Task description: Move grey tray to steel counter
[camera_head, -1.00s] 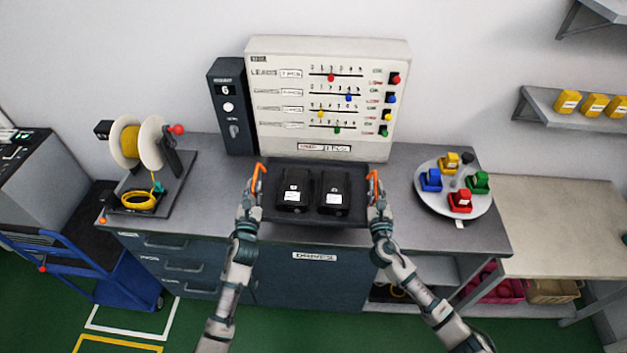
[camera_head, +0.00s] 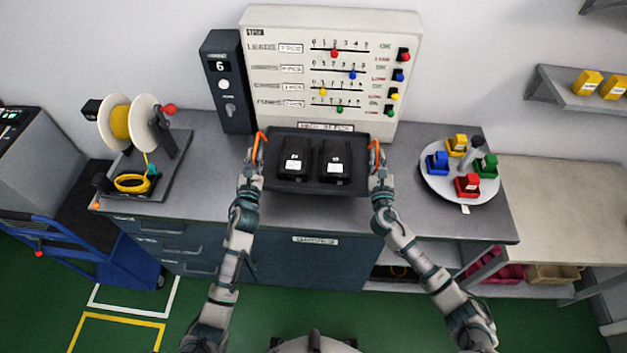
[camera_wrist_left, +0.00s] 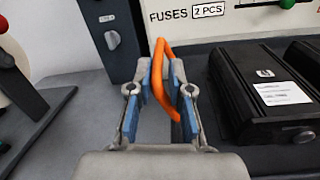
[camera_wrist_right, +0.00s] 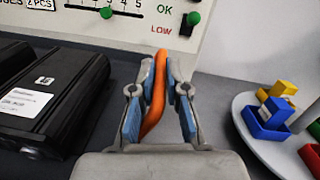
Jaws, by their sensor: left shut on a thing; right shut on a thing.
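The dark grey tray (camera_head: 318,187) holds two black boxes with white labels, a left box (camera_head: 294,158) and a right box (camera_head: 335,162). It is over the middle of the grey counter (camera_head: 222,160), in front of the beige panel; I cannot tell whether it touches the counter. An orange handle stands at each end. My left gripper (camera_head: 257,160) is shut on the left handle (camera_wrist_left: 160,75). My right gripper (camera_head: 377,162) is shut on the right handle (camera_wrist_right: 156,95). The tray's front edge is hidden in the wrist views.
A beige panel (camera_head: 375,35) and a dark unit (camera_head: 228,90) stand behind the tray. A wire spool (camera_head: 128,122) is at left. A round white plate with coloured blocks (camera_head: 450,190) is at right. A lower pale table (camera_head: 555,195) adjoins the counter's right end.

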